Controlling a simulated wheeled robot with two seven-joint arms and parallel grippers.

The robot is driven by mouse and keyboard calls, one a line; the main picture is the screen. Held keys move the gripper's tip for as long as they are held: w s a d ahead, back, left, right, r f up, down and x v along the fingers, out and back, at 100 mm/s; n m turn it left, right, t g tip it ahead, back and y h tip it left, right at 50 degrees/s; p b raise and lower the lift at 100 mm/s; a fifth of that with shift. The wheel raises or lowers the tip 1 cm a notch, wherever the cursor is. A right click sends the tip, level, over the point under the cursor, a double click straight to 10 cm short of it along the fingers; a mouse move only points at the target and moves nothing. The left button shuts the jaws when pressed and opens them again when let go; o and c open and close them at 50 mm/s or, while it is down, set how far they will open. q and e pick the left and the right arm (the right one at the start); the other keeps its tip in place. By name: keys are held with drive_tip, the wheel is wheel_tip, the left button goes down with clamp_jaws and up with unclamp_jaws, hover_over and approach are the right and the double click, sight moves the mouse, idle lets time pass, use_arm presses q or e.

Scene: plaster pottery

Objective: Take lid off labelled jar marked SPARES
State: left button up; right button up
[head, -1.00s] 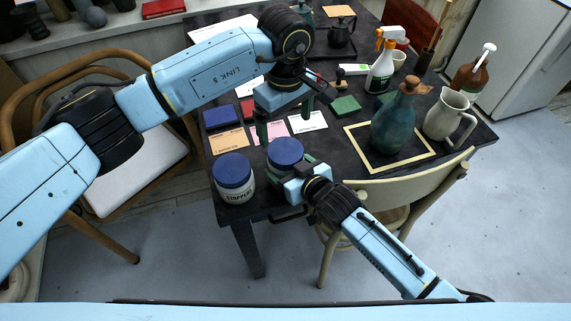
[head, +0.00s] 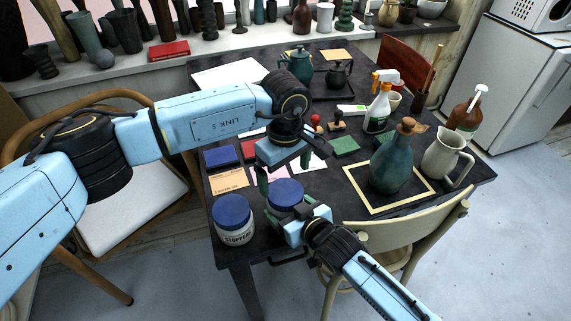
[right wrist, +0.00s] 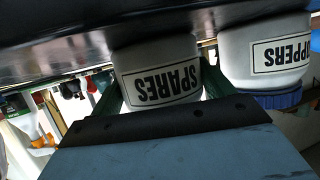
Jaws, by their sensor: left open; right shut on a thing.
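The SPARES jar is white with a blue lid (head: 285,192) and stands at the table's near edge. In the right wrist view its label (right wrist: 160,83) reads SPARES, upside down. My right gripper (right wrist: 165,92) is shut around the jar's body, one green finger on each side; in the head view it comes from the front right. My left gripper (head: 284,174) is open and points down just above the blue lid, its fingers spread toward the lid's two sides. I cannot tell whether they touch it. The lid sits on the jar.
A similar jar labelled STOPPERS (head: 233,222) stands close on the left. Cards and ink pads lie behind. A teal bottle (head: 393,160) stands in a cream frame (head: 374,208), with a cream pitcher (head: 443,158) to the right. A chair (head: 405,232) stands at the front edge.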

sight(285, 192)
use_arm(q)
drive_tip(key=shift+f, duration=2.7)
drive_tip(key=c, duration=1)
drive_tip(key=n, duration=0.5)
drive_tip(key=shift+n, duration=0.4)
drive_tip(key=n, duration=0.4)
drive_tip(key=o, duration=1.1)
